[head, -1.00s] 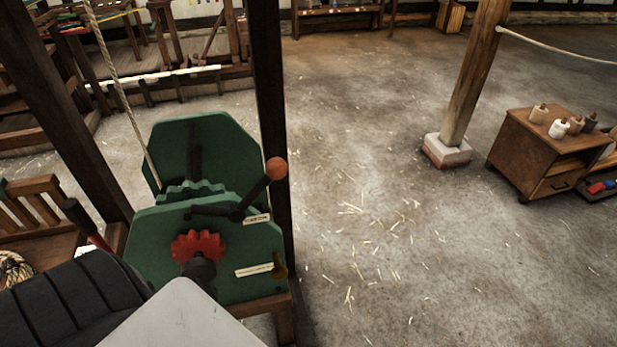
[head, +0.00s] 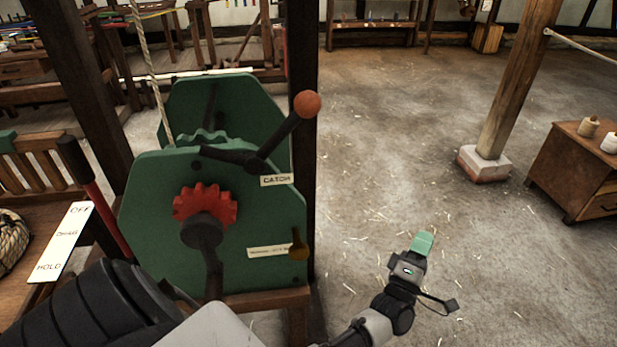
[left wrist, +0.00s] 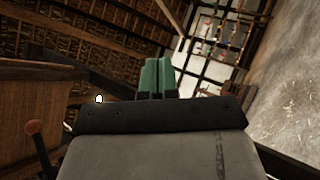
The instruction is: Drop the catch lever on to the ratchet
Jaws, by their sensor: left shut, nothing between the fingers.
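The catch lever (head: 280,139) is a dark bar with an orange ball at its upper right end, pivoted on the green winch's front plate above a CATCH label. Its ball end is raised, and its short arm points left, above and apart from the red toothed wheel (head: 205,203), apparently the ratchet. My left gripper (head: 422,243) is shut and empty, with green fingertips, to the right of the winch and lower in the head view. My right gripper is not in view.
A dark post (head: 303,60) stands close behind the winch's right side. A red-and-black lever (head: 85,180) stands left, by an OFF/HOLD plate (head: 60,240). A rope (head: 150,70) rises from the winch.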

